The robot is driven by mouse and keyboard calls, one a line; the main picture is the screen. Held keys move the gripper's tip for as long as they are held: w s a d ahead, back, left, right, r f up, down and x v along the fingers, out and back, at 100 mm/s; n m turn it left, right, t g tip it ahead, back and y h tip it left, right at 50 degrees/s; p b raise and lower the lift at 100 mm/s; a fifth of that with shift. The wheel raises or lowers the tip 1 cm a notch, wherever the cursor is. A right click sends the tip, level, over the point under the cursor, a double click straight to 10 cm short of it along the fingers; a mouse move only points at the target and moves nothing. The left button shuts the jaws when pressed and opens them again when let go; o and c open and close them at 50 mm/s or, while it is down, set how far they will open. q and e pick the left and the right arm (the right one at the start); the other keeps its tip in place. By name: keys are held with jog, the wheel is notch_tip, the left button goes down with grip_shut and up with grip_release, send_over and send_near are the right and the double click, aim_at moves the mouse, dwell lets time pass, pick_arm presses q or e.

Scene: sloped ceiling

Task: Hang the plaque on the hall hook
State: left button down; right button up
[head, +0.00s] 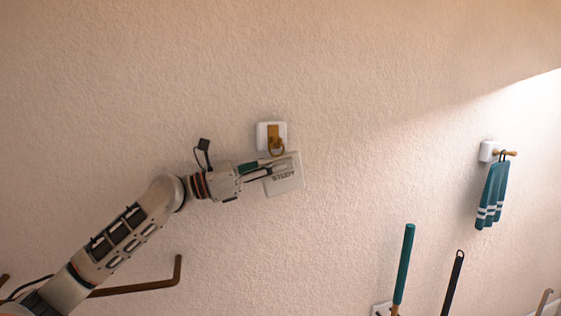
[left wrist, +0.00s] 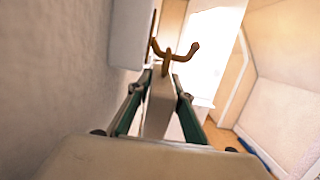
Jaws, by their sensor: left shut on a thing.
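A white plaque marked "STUDY" (head: 284,178) is upright, a little tilted, close to the wall. My left gripper (head: 268,168) is shut on it at its left side, and in the left wrist view the plaque (left wrist: 158,103) shows edge-on between the two fingers. A brass hook (head: 274,136) on a white wall plate (head: 263,130) is right above the plaque. In the left wrist view the hook (left wrist: 178,55) has an upturned end, and brass reaches down to the plaque's top edge. I cannot tell whether the plaque's loop is around the hook. My right gripper is not in view.
A teal-handled tool (head: 403,264) and a black-handled tool (head: 453,283) stand low on the right. A brown bar (head: 140,288) is at lower left. The wall around the hook is clear.

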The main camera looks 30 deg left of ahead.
pick_arm(q)
jog(key=c, duration=1.7)
grip_release()
jog(key=shift+s+d+r, duration=0.15)
jog(key=shift+d+r, duration=0.05)
jog(key=shift+d, duration=0.2)
jog(key=shift+a, duration=0.1)
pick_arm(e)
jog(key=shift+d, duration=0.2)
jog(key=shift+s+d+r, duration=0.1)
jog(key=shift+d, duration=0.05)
pick_arm(q)
jog(key=shift+s, duration=0.1)
jog(key=shift+v, duration=3.9)
jog(key=shift+f, duration=0.1)
